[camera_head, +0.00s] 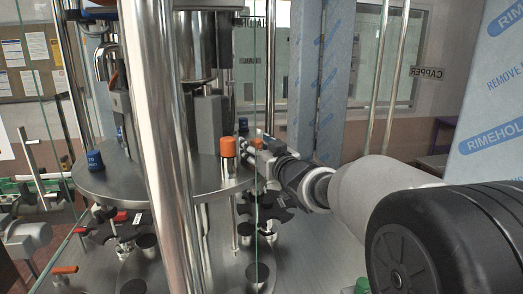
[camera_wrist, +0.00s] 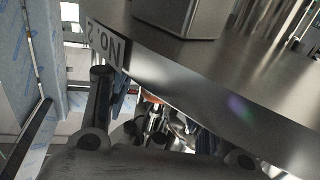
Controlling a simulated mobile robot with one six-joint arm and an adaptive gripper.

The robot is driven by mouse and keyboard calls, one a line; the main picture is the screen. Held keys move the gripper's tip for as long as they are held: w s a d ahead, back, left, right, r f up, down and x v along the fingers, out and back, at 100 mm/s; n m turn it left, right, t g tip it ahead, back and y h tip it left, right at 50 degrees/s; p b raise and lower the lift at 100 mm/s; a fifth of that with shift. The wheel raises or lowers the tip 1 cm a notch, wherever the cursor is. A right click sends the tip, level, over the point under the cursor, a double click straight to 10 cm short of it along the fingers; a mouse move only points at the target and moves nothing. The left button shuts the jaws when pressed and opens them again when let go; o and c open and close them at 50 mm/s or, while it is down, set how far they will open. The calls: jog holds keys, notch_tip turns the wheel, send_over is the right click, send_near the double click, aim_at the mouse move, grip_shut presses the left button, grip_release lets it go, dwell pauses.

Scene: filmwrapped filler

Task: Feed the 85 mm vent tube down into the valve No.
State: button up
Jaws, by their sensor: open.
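In the wrist view a plate reading "NO. 2" (camera_wrist: 105,42), upside down, sits on the rim of a round steel bowl or deck (camera_wrist: 215,105). In the head view my gripper (camera_head: 262,146) is at the right edge of the round steel deck (camera_head: 150,178), just right of an orange-capped post (camera_head: 228,147). The wrist view shows my gripper (camera_wrist: 165,120) open below the steel rim, with its dark fingers apart. A small orange part shows beyond the fingers; I cannot tell what it is. I cannot make out the vent tube in either view.
Blue-capped parts (camera_head: 95,160) stand at the deck's left. A thick steel column (camera_head: 160,140) blocks part of the head view. Dark star-shaped holders and round pads (camera_head: 258,272) lie below the deck. A blue film-wrapped panel (camera_head: 490,90) stands at right, near my arm.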

jog(key=v, duration=1.1)
jog(key=s+d+f+m+g+h+b, duration=0.2)
jog(key=s+d+f+h+b, duration=0.15)
jog(key=s+d+f, duration=0.35)
jog(key=s+d+f+m+g+h+b, duration=0.3)
jog(key=s+d+f+h, duration=0.2)
jog(key=s+f, duration=0.35)
jog(key=s+a+f+g+b, duration=0.1)
jog(key=s+f+g+b, duration=0.1)
jog(key=s+f, duration=0.5)
jog(key=s+a+f+g+y+b, duration=0.1)
jog(key=s+f+g, duration=0.3)
jog(key=s, duration=0.9)
notch_tip(320, 180, down, 3)
jog(key=shift+s+a+r+g+b, duration=0.15)
jog(key=shift+s+g+b, duration=0.25)
jog(key=shift+b, duration=0.3)
jog(key=shift+c, duration=0.6)
